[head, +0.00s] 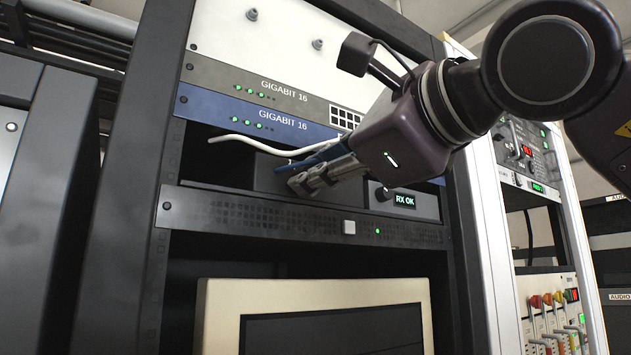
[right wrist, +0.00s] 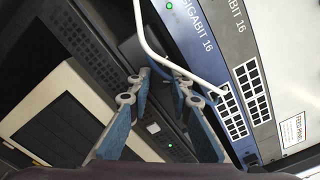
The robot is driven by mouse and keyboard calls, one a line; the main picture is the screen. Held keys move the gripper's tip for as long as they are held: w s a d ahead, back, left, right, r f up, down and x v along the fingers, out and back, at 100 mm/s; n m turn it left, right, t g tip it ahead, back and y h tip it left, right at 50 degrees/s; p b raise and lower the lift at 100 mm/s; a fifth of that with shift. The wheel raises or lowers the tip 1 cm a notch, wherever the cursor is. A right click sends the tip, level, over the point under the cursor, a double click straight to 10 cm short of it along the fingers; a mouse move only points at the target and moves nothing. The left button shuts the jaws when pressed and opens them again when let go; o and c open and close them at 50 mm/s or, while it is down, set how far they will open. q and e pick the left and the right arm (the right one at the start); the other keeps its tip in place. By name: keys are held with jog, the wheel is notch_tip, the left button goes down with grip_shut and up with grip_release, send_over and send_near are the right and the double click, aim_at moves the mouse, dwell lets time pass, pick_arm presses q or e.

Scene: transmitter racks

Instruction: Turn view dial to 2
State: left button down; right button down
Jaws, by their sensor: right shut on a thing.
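My right gripper (head: 300,180) reaches in from the right to the front of a dark box in the rack (head: 265,178). Its fingertips are shut on the view dial at the box's front. The dial is mostly hidden by the fingers, and no number or pointer on it can be read. In the right wrist view, the gripper's blue-padded fingers (right wrist: 162,85) stand either side of a small dark part at the box front. A lit "RX OK" display (head: 404,199) sits on the box, right of the fingers. My left gripper is not in view.
A white cable (head: 245,142) hangs in front of the blue "GIGABIT 16" unit (head: 255,120), close above the fingers; the right wrist view shows it running to a port. A perforated panel (head: 270,216) and a beige monitor (head: 215,315) lie below.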

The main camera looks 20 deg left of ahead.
jog(key=shift+f+m, duration=0.1)
jog(key=shift+m, duration=0.4)
jog(key=c, duration=2)
grip_release()
jog(key=v, duration=1.2)
